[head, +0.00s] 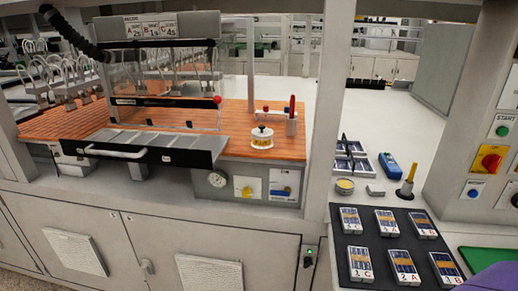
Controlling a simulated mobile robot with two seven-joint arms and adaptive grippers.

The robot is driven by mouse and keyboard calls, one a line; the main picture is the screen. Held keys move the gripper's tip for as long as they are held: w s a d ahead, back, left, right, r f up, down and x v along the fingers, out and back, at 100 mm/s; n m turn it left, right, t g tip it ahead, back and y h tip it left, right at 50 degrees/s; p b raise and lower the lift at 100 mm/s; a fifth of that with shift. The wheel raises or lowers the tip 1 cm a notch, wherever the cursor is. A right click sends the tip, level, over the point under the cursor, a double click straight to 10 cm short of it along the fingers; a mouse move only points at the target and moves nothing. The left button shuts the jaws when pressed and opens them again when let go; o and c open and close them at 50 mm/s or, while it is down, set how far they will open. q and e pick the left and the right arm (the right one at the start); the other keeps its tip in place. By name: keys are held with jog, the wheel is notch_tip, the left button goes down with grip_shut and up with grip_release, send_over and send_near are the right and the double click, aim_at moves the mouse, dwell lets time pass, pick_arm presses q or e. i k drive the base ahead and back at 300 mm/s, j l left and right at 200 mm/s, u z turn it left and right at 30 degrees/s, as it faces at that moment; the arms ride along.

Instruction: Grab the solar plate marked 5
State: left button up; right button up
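Several solar plates lie in two rows on a black mat (382,281) at the lower right. The back row has a left plate (351,219), a middle plate (387,222) and a right plate (422,224). The front row has a left plate (360,263), a middle plate (404,267) and a right plate (446,268). Each has dark blue cells and a pale marked edge. The marks are too small to read surely, so I cannot tell which plate is marked 5. Neither of my grippers is in view.
Behind the mat stand a yellow-topped tin (345,186), a yellow-handled tool (407,181) and a blue device (390,165). A pillar (330,110) separates them from the orange-topped station (235,138). A control panel (492,160) and green mat (488,258) are at right.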

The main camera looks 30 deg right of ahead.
aim_at(386, 222)
jog(key=z, duration=1.95)
jog(key=l, duration=0.05)
